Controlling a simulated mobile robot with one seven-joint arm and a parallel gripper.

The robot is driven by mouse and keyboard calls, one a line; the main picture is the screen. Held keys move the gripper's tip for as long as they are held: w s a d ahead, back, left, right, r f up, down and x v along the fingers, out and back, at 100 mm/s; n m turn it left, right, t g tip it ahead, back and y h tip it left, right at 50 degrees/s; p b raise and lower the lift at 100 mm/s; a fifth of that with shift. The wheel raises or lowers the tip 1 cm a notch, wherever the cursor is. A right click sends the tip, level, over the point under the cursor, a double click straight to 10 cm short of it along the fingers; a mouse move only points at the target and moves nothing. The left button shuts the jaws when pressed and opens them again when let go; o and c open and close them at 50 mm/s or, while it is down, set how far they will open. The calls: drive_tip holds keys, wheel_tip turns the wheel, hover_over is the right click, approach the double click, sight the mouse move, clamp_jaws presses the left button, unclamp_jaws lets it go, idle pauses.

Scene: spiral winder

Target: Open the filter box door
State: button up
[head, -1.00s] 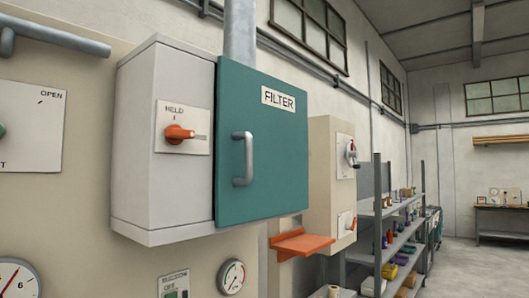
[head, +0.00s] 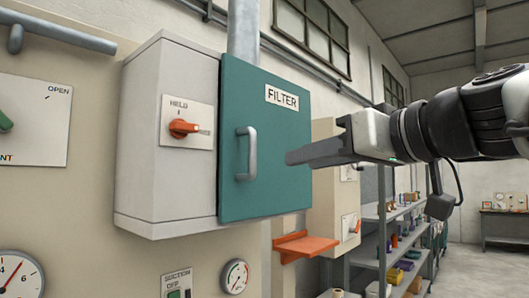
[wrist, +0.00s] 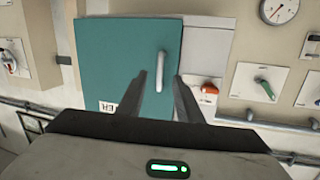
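The filter box (head: 166,140) is a pale wall box with a teal door (head: 285,195) marked FILTER; the door looks shut. A grey vertical bar handle (head: 246,154) is on the door's left half. An orange knob (head: 183,128) on a plate reading HELD is on the box's left side. My gripper (head: 290,157) is right of the handle in the head view, in front of the door. In the wrist view the fingers (wrist: 159,76) stand apart with nothing between them, and the handle (wrist: 160,70) shows beyond the gap. No contact shows.
An orange shelf (head: 305,246) juts out below the door's right side. A second pale box (head: 322,205) stands to the right, partly behind my arm. Gauges and a suction panel (head: 177,284) are below. Shelving (head: 370,262) lines the wall further back.

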sight(255, 140)
wheel_tip(255, 140, up, 5)
drive_tip(key=n+t+y, duration=0.1)
drive_tip(key=p+x, duration=0.5)
drive_tip(key=x, duration=1.2)
drive_tip(key=shift+f, duration=0.15)
clamp_jaws()
